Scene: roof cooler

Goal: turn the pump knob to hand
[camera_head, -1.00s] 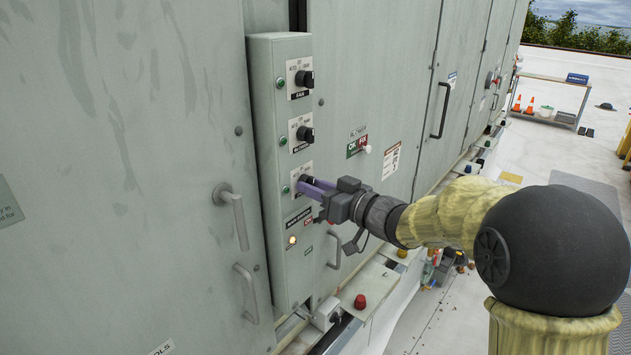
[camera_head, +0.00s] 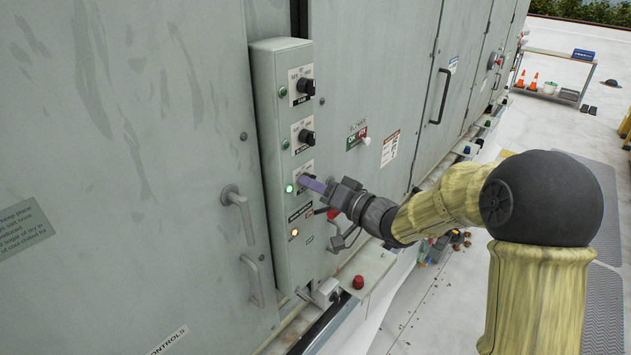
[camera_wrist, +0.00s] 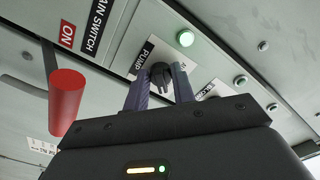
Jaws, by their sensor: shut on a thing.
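The black pump knob (camera_head: 304,177) is the lowest of three knobs on the narrow grey control box (camera_head: 283,250). In the wrist view the knob (camera_wrist: 161,77) sits on a white plate marked PUMP (camera_wrist: 142,58). My gripper (camera_head: 313,184) is at the knob, its purple fingers one on each side of it; the fingers (camera_wrist: 160,84) also show in the wrist view. It is shut on the knob. The fingers and knob hide part of the plate, so I cannot read the exact setting. The green pump lamp (camera_head: 289,188) is lit; it glows in the wrist view (camera_wrist: 185,38).
A red main switch handle (camera_wrist: 67,100) is close beside my gripper, by an ON label (camera_wrist: 67,35). The fan knob (camera_head: 306,86) and another knob (camera_head: 306,136) are above. An amber lamp (camera_head: 294,232) is lit below. A door handle (camera_head: 240,214) stands out left.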

